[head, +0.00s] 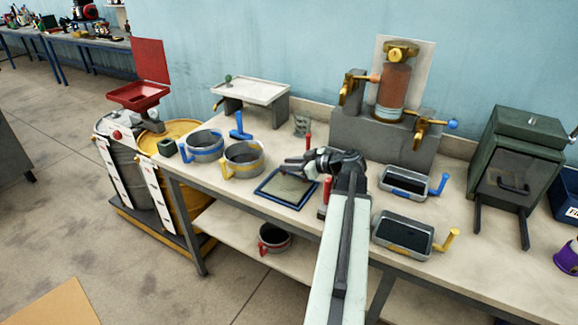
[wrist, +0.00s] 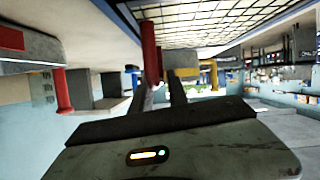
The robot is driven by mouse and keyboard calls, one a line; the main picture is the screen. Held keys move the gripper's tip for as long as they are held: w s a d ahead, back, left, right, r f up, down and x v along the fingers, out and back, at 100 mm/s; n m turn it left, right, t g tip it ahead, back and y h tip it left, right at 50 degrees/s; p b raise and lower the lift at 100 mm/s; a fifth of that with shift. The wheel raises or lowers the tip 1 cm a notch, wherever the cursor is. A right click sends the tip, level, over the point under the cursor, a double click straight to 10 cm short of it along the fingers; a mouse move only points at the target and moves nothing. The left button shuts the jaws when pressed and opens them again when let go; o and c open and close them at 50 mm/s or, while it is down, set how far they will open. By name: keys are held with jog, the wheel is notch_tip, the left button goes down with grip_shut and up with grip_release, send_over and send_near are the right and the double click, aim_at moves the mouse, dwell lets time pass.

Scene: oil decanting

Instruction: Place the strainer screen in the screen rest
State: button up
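A flat mesh panel with a dark blue frame, which looks like the strainer screen (head: 287,188), lies level at the bench's front, below and left of my gripper. Its mesh (wrist: 205,22) fills the top of the wrist view, which appears upside down. My gripper (head: 287,163) is low over the screen's far side and points left. In the wrist view my two dark fingers (wrist: 158,88) are apart, with a red post (wrist: 150,50) showing at or between their tips. I cannot tell whether they touch it. I cannot clearly make out the screen rest.
A blue-handled pot (head: 205,146) and a yellow-handled pot (head: 243,158) stand left. A red post (head: 327,188) stands close to my arm, another (head: 308,141) behind my gripper. Two handled pans (head: 405,183) (head: 403,232) lie right. A grey block (head: 350,132) with a filter apparatus stands behind.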

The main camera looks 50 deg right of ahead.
jog(key=shift+o, duration=0.5)
jog(key=shift+s+r+p, duration=0.1)
jog(key=shift+r+p, duration=0.2)
jog(key=p+v, duration=0.4)
jog(key=v, duration=0.7)
jog(key=shift+s, duration=0.35)
jog(key=shift+d, duration=0.1)
